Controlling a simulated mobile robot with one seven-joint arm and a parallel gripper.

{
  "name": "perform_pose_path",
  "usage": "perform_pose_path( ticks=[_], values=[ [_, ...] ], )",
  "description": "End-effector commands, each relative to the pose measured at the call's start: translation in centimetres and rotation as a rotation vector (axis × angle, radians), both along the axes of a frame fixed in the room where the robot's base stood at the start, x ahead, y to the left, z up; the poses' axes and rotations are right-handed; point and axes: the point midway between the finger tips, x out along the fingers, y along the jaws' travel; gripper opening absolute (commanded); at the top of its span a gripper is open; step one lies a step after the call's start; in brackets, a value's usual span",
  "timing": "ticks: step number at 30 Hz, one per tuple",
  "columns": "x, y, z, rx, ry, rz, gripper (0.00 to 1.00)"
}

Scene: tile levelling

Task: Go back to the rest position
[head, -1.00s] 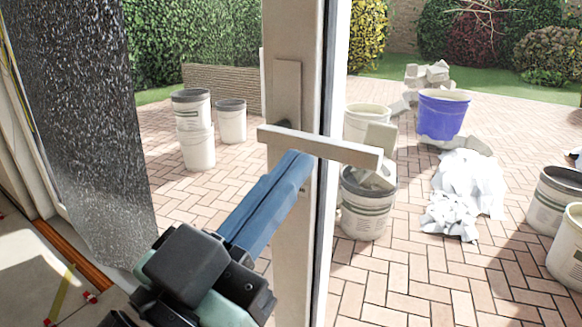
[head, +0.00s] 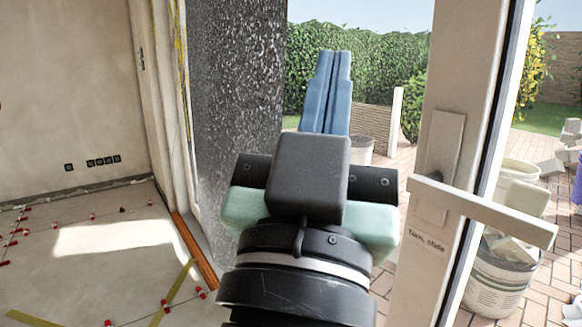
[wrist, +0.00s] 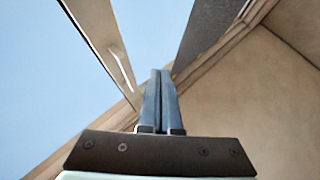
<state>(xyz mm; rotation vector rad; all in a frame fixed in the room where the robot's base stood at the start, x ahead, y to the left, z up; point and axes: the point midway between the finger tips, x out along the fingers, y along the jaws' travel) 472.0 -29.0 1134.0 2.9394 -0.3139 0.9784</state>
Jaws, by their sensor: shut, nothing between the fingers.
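My gripper (head: 337,62) points up in the middle of the head view, its two blue fingers together with nothing between them. It also shows in the wrist view (wrist: 160,74), fingers side by side against the wall and sky. The door handle (head: 485,208) is a pale horizontal lever on the door frame (head: 428,150), to the right of my gripper and apart from it. The frame carries the words "Turn, slide" below the handle.
A dark speckled panel (head: 236,110) stands close behind my gripper on the left. The room floor (head: 85,270) at left has several red clips and yellow strips. Outside are a paved patio, a bucket (head: 500,285) by the frame and a hedge (head: 385,65).

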Motion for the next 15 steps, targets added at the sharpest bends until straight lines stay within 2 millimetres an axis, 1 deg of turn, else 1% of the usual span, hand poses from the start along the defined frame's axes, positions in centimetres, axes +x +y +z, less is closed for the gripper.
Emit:
perform_pose_path(
  ticks=[1, 5, 6, 15],
  values=[
    [-0.9, 0.7, 1.4, -0.015, -0.049, 0.052, 0.0],
    [-3.6, 2.8, 4.6, -0.059, -0.182, 0.194, 0.0],
    [-3.5, 2.9, 6.9, -0.06, -0.18, 0.197, 0.0],
    [-3.3, 2.9, 15.1, -0.057, -0.17, 0.195, 0.0]
  ],
)
